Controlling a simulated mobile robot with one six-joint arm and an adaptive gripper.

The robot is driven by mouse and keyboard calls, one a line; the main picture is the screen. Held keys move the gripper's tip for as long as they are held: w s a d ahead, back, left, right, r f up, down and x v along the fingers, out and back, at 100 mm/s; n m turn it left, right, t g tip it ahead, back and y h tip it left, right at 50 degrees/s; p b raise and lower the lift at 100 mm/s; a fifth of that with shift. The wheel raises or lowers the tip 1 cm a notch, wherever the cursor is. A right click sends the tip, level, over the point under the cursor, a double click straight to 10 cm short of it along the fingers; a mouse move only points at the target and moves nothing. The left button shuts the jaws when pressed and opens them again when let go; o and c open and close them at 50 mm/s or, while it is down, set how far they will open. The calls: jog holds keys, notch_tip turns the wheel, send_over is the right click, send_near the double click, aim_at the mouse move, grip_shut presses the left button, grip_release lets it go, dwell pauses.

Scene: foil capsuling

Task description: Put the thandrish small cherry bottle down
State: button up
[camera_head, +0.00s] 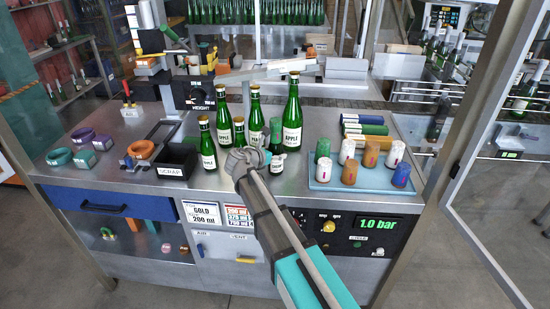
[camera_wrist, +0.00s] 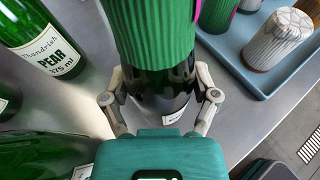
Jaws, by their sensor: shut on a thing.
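A small dark bottle (camera_wrist: 155,100) is between my gripper's fingers (camera_wrist: 158,103) in the wrist view, with a large green ribbed sleeve (camera_wrist: 152,30) over its top. Only a corner of its white label shows, so its name cannot be read. In the head view, my gripper (camera_head: 258,160) is low at the counter's front, shut on this bottle, whose pale label (camera_head: 278,163) shows just right of the fingers. The bottle looks about upright. Its base is hidden in the wrist view, and I cannot tell whether it touches the counter (camera_head: 240,190).
Several green bottles stand close behind and left, including an apple bottle (camera_head: 292,115) and a pear bottle (camera_wrist: 40,45). A blue tray (camera_head: 345,184) with coloured sleeves is to the right. A scrap bin (camera_head: 172,168) is left. Bare counter lies near its front edge.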

jog(key=shift+f, duration=0.2)
dwell(0.3)
jog(key=o, duration=1.2)
jog(key=shift+r, duration=0.15)
jog(key=shift+s+a+r, duration=0.1)
jog(key=p+v, duration=0.4)
jog(key=v, duration=0.7)
jog(key=shift+s+a+r, duration=0.15)
jog(key=shift+s+a, duration=0.1)
jog(key=shift+s, duration=0.05)
jog(key=shift+d, duration=0.1)
